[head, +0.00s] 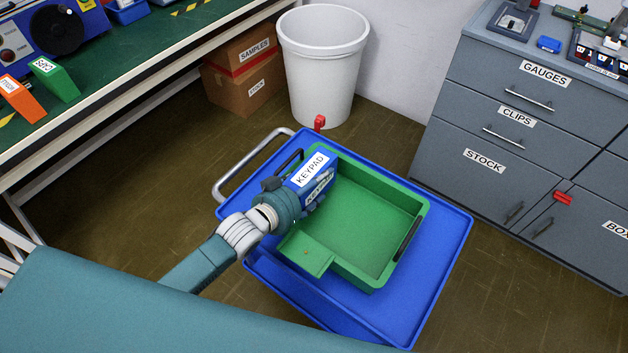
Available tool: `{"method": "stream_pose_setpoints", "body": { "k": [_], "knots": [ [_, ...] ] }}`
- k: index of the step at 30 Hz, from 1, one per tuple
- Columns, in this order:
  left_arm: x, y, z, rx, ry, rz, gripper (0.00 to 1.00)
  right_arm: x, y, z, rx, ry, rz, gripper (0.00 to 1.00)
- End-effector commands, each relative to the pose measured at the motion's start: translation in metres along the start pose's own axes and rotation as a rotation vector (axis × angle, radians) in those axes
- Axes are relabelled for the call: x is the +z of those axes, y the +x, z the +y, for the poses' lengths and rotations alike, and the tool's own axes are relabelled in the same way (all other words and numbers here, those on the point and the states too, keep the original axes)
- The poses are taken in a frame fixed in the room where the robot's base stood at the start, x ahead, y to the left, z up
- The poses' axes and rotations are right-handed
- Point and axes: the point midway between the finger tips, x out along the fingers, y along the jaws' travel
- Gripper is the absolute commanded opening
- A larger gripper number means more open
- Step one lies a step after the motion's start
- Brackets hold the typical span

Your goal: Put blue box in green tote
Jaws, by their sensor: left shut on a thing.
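The blue box (325,167) has white labels reading KEYPAD. My left gripper (308,197) is shut on it and holds it over the left back part of the green tote (412,202). I cannot tell whether the box touches the tote's wall or floor. The tote is open at the top, and the floor that I can see in it is empty. It stands on a blue cart (447,240). The gripper and box hide the tote's left corner. My right gripper does not show.
A green-topped workbench (150,50) at the left holds an orange box (20,98) and a green box (55,78). A white bin (322,65) and cardboard boxes (243,85) stand behind. Grey drawers (500,125) are at the right. The cart has a metal handle (240,165) at its left.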

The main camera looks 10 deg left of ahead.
Motion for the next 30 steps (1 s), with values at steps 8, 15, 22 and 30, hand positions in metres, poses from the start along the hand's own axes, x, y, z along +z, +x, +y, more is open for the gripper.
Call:
{"method": "stream_pose_setpoints", "body": {
  "k": [8,15,22,30],
  "knots": [
    [0.003,0.001,0.000,0.000,0.000,0.001,0.81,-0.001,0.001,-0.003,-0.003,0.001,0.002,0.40],
    [0.003,0.001,0.000,0.000,0.000,0.001,0.84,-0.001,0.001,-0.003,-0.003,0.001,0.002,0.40],
    [-0.012,-0.005,0.000,0.000,0.001,0.003,0.84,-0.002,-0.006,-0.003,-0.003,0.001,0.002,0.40],
    [-0.007,-0.062,0.001,0.001,0.000,-0.003,0.84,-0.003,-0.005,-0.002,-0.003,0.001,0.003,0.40]
  ]
}}
